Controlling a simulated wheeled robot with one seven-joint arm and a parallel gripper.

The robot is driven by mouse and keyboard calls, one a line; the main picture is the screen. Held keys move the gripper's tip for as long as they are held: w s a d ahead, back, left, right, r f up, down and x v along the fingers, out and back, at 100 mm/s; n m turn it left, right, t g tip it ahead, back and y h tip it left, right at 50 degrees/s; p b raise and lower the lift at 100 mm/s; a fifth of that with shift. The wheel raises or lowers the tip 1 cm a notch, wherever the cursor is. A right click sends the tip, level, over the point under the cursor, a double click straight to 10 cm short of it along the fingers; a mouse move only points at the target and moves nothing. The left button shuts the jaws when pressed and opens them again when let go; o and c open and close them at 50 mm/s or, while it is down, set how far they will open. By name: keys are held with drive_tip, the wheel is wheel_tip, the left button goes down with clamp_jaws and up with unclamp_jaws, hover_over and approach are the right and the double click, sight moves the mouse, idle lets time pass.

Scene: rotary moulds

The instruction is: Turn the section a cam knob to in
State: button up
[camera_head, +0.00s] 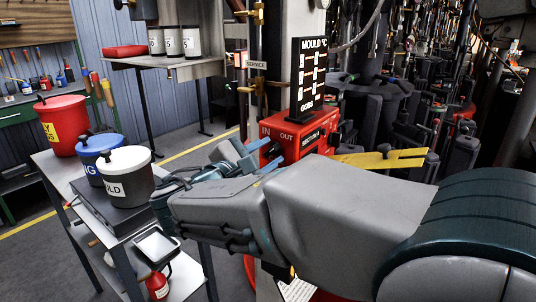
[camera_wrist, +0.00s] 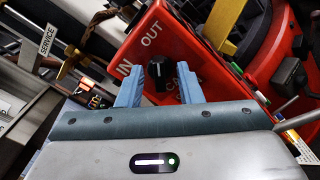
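The section A cam knob (camera_wrist: 157,77) is black and sits on the front face of a red box (camera_wrist: 147,38). The face is lettered IN and OUT above the knob. Lettering below the knob is partly covered. In the wrist view my gripper (camera_wrist: 163,70) is open, its blue fingers on either side of the knob with visible gaps. Whether the fingertips touch the face I cannot tell. In the head view the red box (camera_head: 296,127) stands at the centre, and my gripper (camera_head: 247,155) is in front of its IN/OUT face. Which mark the knob points to is unclear.
A black MOULD °C board (camera_head: 309,75) stands on the red box. A yellow bar (camera_head: 385,158) extends to its right. A grey cart (camera_head: 60,180) with a red bucket (camera_head: 64,125) and lidded pots (camera_head: 127,178) stands at left. Pipes (camera_head: 257,60) rise behind.

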clamp_jaws()
drive_tip(key=shift+r+p, duration=0.15)
drive_tip(key=shift+p, duration=0.5)
drive_tip(key=shift+r+n+p, duration=0.15)
drive_tip(key=shift+n+p, duration=0.65)
drive_tip(key=shift+p, duration=0.25)
drive_tip(key=n+p, duration=1.4)
drive_tip(key=p, duration=0.8)
drive_tip(key=shift+n, duration=0.3)
drive_tip(key=shift+a+f+n+p, duration=0.1)
drive_tip(key=shift+f+n+p, duration=0.25)
drive_tip(key=shift+n+p, duration=0.5)
drive_tip(key=shift+f, duration=0.1)
